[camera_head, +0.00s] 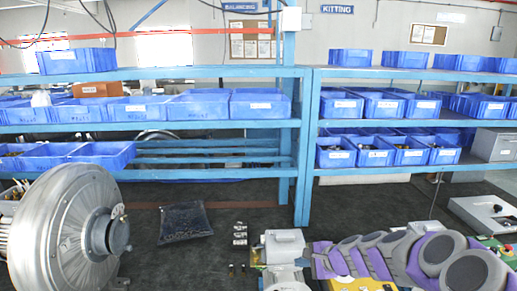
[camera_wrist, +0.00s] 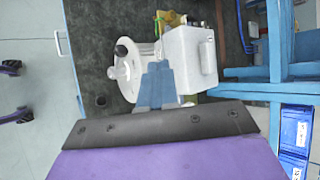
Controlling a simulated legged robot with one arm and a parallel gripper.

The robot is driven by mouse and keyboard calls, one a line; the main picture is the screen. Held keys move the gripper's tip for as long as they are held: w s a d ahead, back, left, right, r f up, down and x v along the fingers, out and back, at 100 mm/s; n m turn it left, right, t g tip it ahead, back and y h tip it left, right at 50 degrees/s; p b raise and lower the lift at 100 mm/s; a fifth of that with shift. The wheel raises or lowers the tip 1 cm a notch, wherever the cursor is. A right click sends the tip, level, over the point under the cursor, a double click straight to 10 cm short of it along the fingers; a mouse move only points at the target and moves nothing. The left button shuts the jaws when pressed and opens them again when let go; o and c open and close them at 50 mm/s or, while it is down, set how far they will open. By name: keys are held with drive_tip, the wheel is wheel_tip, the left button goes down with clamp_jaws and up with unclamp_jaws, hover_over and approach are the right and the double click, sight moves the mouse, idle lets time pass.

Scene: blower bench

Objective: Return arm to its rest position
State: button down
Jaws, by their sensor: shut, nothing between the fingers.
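My arm (camera_head: 400,255), with purple and grey links, lies folded across the lower right of the head view. My gripper (camera_wrist: 157,68) shows in the wrist view as two blue-grey fingers closed together, with nothing visible between them. They stand in front of a white box-shaped unit (camera_wrist: 195,50) with a round pale wheel and dark knob beside it. I cannot tell whether the fingers touch that unit or are only in line with it. In the head view, the gripper's fingertips cannot be made out clearly.
A large silver blower (camera_head: 70,230) stands at the left of the dark bench. A black bag (camera_head: 185,222), small metal parts (camera_head: 240,237) and a pale motor-like unit (camera_head: 283,247) lie nearer the middle. Blue shelves (camera_head: 200,127) with bins run behind. A grey box (camera_head: 485,213) sits right.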

drive_tip(key=s+a+r+n+g, duration=0.3)
drive_tip(key=s+a+n, duration=0.2)
drive_tip(key=s, duration=0.4)
drive_tip(key=s+a+r+n+g, duration=0.25)
drive_tip(key=s+a+n, duration=0.2)
drive_tip(key=s, duration=0.45)
drive_tip(key=s+d+n+g+h, duration=0.1)
drive_tip(key=s+d+n+h, duration=0.1)
drive_tip(key=s, duration=1.1)
drive_tip(key=s+d+f+n+g+h, duration=0.1)
drive_tip(key=s+d+h, duration=0.4)
drive_tip(key=s, duration=0.8)
drive_tip(key=d+n+g+b, duration=0.1)
drive_tip(key=d+n, duration=0.1)
drive_tip(key=shift+d, duration=0.3)
drive_tip(key=c, duration=1.8)
unclamp_jaws()
drive_tip(key=shift+w+f+n+g, duration=0.1)
drive_tip(key=shift+n+g, duration=0.15)
